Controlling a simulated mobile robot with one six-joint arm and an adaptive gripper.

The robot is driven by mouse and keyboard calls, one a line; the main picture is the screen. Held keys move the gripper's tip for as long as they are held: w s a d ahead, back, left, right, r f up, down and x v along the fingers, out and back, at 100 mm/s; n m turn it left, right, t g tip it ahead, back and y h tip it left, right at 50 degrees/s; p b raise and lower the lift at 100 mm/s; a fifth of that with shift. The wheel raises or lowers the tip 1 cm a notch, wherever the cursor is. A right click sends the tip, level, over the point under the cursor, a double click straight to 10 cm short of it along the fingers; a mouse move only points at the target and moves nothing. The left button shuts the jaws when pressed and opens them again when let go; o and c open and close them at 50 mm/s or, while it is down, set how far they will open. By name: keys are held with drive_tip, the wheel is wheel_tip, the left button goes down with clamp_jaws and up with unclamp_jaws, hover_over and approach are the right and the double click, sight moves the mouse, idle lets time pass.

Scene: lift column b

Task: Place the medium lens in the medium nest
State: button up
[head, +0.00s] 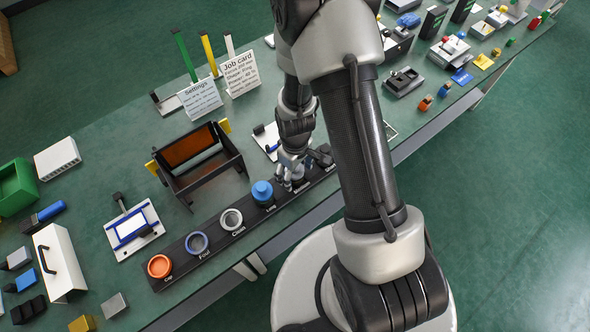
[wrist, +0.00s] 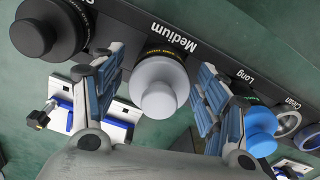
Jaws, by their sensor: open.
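The medium lens (wrist: 160,85), a grey knob-topped cylinder with yellow lettering around a black rim, stands at the "Medium" label on the black nest strip (wrist: 215,58). It appears to sit in the medium nest, whose opening is hidden beneath it. My gripper (wrist: 157,76) is open, with one finger on each side of the lens and a visible gap to the right finger. In the head view my gripper (head: 291,178) is low over the strip (head: 219,245) and hides most of the lens.
A blue-topped lens (wrist: 261,130) stands at "Long", close beyond the right finger. A black lens (wrist: 45,32) stands beyond the left finger. The clean ring (head: 231,220), foul ring (head: 196,243) and orange cup (head: 160,266) are further left. A dark open rack (head: 200,165) stands behind the strip.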

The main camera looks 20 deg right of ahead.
wheel_tip(320, 180, up, 12)
drive_tip(key=p, duration=0.4)
wheel_tip(320, 180, up, 10)
drive_tip(key=r+m+t, duration=0.1)
drive_tip(key=s+r+m+t, duration=0.3)
drive_tip(key=s+r+m, duration=0.2)
drive_tip(key=s+r, duration=1)
wheel_tip(320, 180, up, 2)
drive_tip(key=shift+r+t, duration=0.15)
drive_tip(key=shift+t, duration=0.15)
drive_tip(key=shift+f+b, duration=0.7)
